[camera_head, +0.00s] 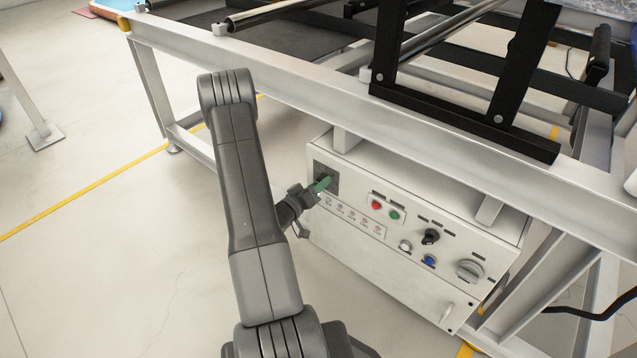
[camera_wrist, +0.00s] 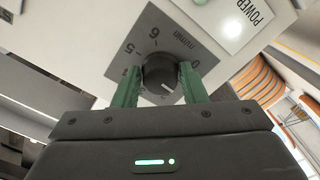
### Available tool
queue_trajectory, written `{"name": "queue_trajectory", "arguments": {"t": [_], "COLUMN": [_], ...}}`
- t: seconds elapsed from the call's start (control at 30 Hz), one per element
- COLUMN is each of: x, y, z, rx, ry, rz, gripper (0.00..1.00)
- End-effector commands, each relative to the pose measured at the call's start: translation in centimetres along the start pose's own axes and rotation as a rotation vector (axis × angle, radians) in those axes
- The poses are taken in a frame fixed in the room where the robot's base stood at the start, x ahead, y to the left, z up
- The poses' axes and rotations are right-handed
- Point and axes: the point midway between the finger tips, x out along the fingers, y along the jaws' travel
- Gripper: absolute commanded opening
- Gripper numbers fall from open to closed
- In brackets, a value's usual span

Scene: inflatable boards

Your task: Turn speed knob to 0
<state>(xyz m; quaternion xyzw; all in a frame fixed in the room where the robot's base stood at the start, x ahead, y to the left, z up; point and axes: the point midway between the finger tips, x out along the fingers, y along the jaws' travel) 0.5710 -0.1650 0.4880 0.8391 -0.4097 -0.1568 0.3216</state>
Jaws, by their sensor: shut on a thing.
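The speed knob (camera_wrist: 158,70) is a round black knob on a dark grey dial plate (camera_wrist: 180,40) marked "m/min", with 0, 5 and 6 readable. A small white mark shows on the knob's lower part in the wrist view, on the side toward my gripper; the 0 is at the upper right of the knob. My gripper (camera_wrist: 160,72) has its two green fingers shut on the knob, one on each side. In the head view my gripper (camera_head: 322,186) is at the upper left of the white control box (camera_head: 370,265), and it hides the knob there.
The box also carries a red button (camera_head: 376,205), a green button (camera_head: 394,215), a black switch (camera_head: 431,236), a blue button (camera_head: 430,261) and a grey rotary switch (camera_head: 470,270). A metal frame beam (camera_head: 300,90) runs above the box.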

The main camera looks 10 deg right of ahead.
Motion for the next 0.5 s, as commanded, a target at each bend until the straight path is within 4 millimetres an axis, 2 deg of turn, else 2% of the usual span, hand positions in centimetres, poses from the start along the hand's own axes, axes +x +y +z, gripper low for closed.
{"name": "queue_trajectory", "arguments": {"t": [0.5], "x": [0.00], "y": [0.20], "z": [-0.15], "rx": [-0.483], "ry": [0.000], "rz": [-0.001], "gripper": [0.16]}}
